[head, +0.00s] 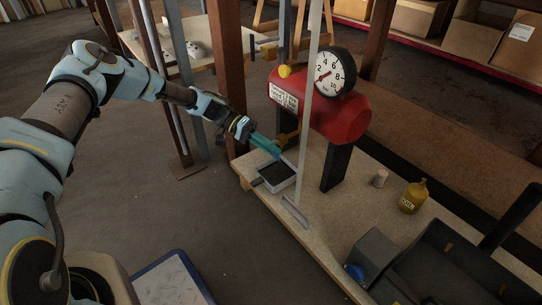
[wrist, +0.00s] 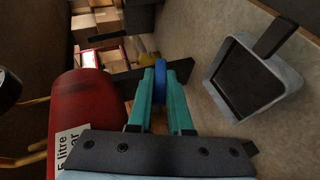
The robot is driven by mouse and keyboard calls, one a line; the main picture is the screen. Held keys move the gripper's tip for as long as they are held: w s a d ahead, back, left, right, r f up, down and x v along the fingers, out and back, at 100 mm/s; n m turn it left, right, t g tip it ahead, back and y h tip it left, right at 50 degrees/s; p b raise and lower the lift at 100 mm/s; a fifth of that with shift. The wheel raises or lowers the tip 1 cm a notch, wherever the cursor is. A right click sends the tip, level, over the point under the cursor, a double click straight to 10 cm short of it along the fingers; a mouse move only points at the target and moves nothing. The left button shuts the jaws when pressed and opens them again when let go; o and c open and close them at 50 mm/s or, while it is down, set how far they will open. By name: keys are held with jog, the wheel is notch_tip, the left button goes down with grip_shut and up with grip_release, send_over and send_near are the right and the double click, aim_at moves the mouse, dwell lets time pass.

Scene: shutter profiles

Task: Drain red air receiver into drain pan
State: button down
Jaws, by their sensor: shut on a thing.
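The red air receiver (head: 340,112) stands on black legs on the wooden bench, with a round white gauge (head: 330,72) on top. It also shows at the left of the wrist view (wrist: 88,108), with its label partly cut off. My gripper (head: 274,150) reaches in at the receiver's left end. Its teal fingers are shut on a blue disc-shaped knob (wrist: 160,73); its fitting is mostly hidden by the fingers. The drain pan (head: 281,189) sits on the bench below the fingers. In the wrist view, the grey-rimmed, dark-bottomed pan (wrist: 220,62) lies right of the fingers, apart from them.
A cork-coloured stub (head: 380,178) and a yellow oil bottle (head: 413,196) stand right of the receiver. A grey box (head: 374,252) and a black open case (head: 445,265) occupy the near right. A pale upright post (head: 308,120) and a brown post (head: 228,75) flank the receiver's left end.

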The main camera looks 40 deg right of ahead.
jog(key=g+b, duration=0.2)
jog(key=shift+f+n+g+h+b, duration=0.1)
jog(key=shift+n+g+h+b, duration=0.2)
jog(key=shift+n+h+b, duration=0.1)
jog(key=shift+r+g+b, duration=0.25)
jog(key=shift+g+b, duration=0.25)
jog(key=shift+g, duration=0.1)
jog(key=shift+n, duration=0.3)
jog(key=c, duration=0.8)
grip_release()
jog(key=shift+c, duration=0.2)
jog(key=p+v, duration=0.1)
jog(key=v, duration=0.9)
jog(key=shift+w+a, duration=0.2)
jog(key=shift+w, duration=0.15)
jog(key=shift+f, duration=0.1)
